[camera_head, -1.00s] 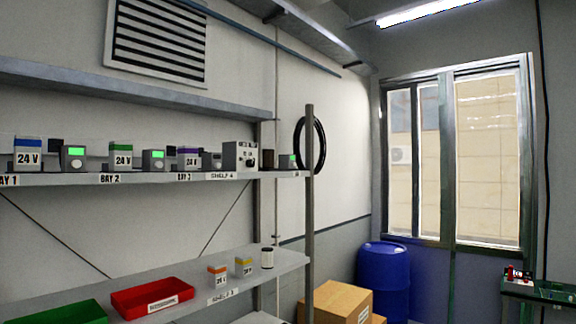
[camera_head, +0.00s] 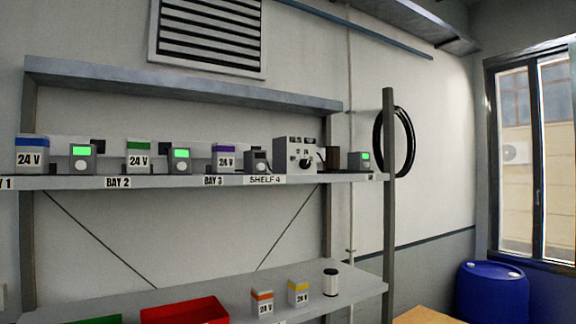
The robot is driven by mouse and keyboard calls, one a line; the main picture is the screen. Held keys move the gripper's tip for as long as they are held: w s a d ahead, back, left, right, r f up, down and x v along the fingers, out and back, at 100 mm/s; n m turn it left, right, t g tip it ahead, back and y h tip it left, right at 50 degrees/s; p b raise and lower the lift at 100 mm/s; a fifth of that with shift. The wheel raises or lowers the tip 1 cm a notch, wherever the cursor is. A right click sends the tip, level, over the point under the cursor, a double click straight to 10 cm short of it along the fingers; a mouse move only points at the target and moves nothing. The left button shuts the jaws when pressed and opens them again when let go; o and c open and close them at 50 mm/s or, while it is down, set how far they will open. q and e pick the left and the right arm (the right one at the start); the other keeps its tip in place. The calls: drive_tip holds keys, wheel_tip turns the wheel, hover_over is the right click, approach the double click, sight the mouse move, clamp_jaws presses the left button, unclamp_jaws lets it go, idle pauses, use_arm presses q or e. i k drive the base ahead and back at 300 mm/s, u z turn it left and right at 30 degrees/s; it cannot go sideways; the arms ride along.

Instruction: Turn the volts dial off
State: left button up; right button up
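A grey box-shaped unit (camera_head: 296,152) with a dark round dial (camera_head: 306,163) and small dark markings on its front stands on the upper shelf, above and right of the SHELF 4 label. The print on it is too small to read, so I cannot tell which dial is for volts or how it is set. Neither of my grippers is in view.
The upper shelf (camera_head: 120,183) also holds several 24 V blocks and small meters, some with green screens. The lower shelf (camera_head: 350,287) holds a red tray (camera_head: 185,312). A shelf post (camera_head: 388,230) stands right of the unit. A blue barrel (camera_head: 491,295) stands at the right.

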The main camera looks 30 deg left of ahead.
sight(304, 163)
drive_tip(key=u, duration=0.9)
drive_tip(key=i, duration=0.9)
drive_tip(key=u, duration=1.05)
